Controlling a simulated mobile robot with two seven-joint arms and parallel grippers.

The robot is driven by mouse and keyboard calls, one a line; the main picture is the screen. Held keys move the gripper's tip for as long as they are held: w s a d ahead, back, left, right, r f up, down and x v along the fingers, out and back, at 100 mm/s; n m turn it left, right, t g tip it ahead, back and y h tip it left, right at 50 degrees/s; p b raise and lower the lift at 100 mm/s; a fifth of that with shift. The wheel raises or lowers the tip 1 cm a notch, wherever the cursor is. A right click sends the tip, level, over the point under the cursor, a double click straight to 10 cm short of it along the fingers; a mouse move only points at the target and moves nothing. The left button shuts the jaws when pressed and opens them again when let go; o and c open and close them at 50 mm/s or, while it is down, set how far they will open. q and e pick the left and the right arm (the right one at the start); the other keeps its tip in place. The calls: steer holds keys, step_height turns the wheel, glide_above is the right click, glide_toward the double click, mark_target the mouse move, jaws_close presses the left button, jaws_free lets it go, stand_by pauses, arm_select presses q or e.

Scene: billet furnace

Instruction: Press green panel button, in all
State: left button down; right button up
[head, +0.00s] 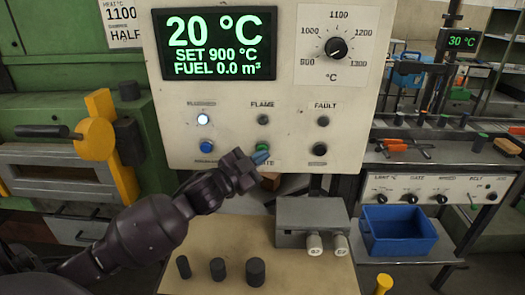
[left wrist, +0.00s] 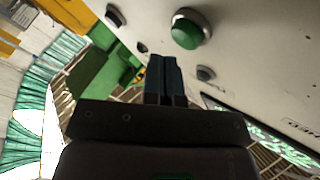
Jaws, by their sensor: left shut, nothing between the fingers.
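The green panel button (head: 263,147) sits low on the pale control panel (head: 180,99), under the "FLAME" label. My left gripper (head: 261,157) is just below it in the head view, with its blue fingertips close to the button and partly over the label beneath. The fingers are shut and empty. In the left wrist view the green button (left wrist: 187,33) stands out in its metal ring, above and right of the shut fingertips (left wrist: 162,62). A gap shows between them in that picture; I cannot tell the exact distance. My right gripper is not in view.
A blue button (head: 205,147) and a dark button (head: 320,149) flank the green one. A white lamp (head: 203,119) is lit. The display (head: 216,45) reads 20 °C. Below are black cylinders (head: 255,271), a grey box (head: 311,215) and a blue bin (head: 399,233).

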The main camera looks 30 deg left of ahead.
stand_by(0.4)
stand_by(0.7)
arm_select(q)
steer(key=shift+w+a, duration=0.1)
steer(key=shift+w, duration=0.05)
steer(key=shift+w+a, duration=0.15)
steer(key=shift+w, duration=0.1)
stand_by(0.4)
